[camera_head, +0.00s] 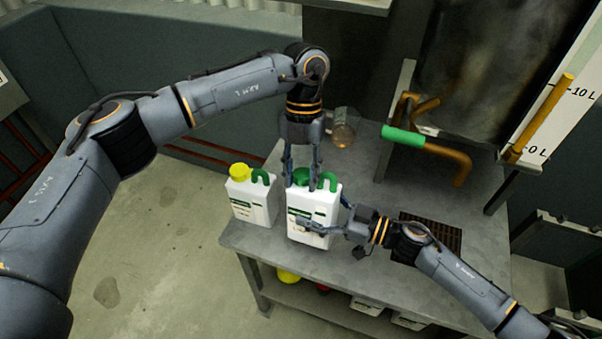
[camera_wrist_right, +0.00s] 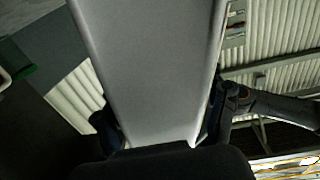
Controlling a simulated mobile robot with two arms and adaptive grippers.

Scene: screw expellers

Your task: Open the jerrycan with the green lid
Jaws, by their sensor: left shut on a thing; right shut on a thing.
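A white jerrycan (camera_head: 312,204) with a green lid (camera_head: 301,176) and a green handle (camera_head: 327,181) stands upright on the metal table. My left gripper (camera_head: 302,178) reaches down from above, its fingers on either side of the green lid, shut on it. My right gripper (camera_head: 325,222) comes from the right and is shut on the body of the jerrycan. In the right wrist view the pale jerrycan body (camera_wrist_right: 150,70) fills the middle between the fingers. The lid is partly hidden by the left fingers.
A second white jerrycan with a yellow lid (camera_head: 240,171) stands close on the left. A glass vessel (camera_head: 343,130) with amber liquid is behind. A pipe with a green handle (camera_head: 403,136) juts out at the back right. A dark grate (camera_head: 432,234) lies on the right of the table (camera_head: 370,165).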

